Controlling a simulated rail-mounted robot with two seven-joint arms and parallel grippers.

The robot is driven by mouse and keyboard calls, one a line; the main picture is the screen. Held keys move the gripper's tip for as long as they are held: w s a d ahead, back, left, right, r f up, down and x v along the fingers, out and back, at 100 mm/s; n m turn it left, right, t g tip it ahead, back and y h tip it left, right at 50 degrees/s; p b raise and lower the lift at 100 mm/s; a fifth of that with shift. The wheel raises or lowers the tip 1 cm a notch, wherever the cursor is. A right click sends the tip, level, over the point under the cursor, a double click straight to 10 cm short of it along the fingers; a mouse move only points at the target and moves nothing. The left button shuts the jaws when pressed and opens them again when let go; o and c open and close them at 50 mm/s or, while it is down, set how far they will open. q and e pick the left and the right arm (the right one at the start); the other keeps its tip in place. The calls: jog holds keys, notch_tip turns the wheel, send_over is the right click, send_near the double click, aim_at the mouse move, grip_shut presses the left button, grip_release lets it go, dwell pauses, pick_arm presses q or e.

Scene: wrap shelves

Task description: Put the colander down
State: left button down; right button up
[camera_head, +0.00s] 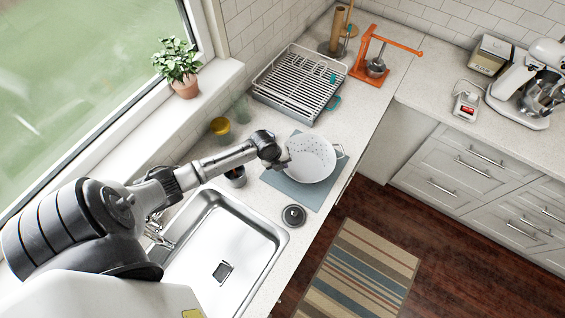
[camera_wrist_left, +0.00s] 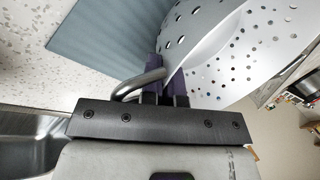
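A white colander (camera_head: 312,158) with small holes is at the counter's middle, over a blue-grey mat (camera_head: 287,188). In the left wrist view the colander (camera_wrist_left: 240,62) fills the upper right, and its grey loop handle (camera_wrist_left: 138,84) runs between the fingers. My left gripper (camera_head: 283,160) is at the colander's left side; in the left wrist view its dark fingers (camera_wrist_left: 165,90) are closed around the handle. The colander looks tilted. I cannot tell whether its base touches the mat (camera_wrist_left: 105,35). My right gripper is not in view.
A steel sink (camera_head: 222,245) lies in front, with a round dark-lidded item (camera_head: 293,215) beside it. A dish rack (camera_head: 300,82) stands behind. A yellow cup (camera_head: 220,127), a glass (camera_head: 241,108) and a dark pot (camera_head: 236,177) stand near the arm.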

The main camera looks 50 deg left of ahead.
pick_arm(q)
jog(key=c, duration=1.4)
grip_release()
jog(key=shift+o, duration=0.2)
jog(key=v, duration=0.7)
jog(key=shift+r, duration=0.3)
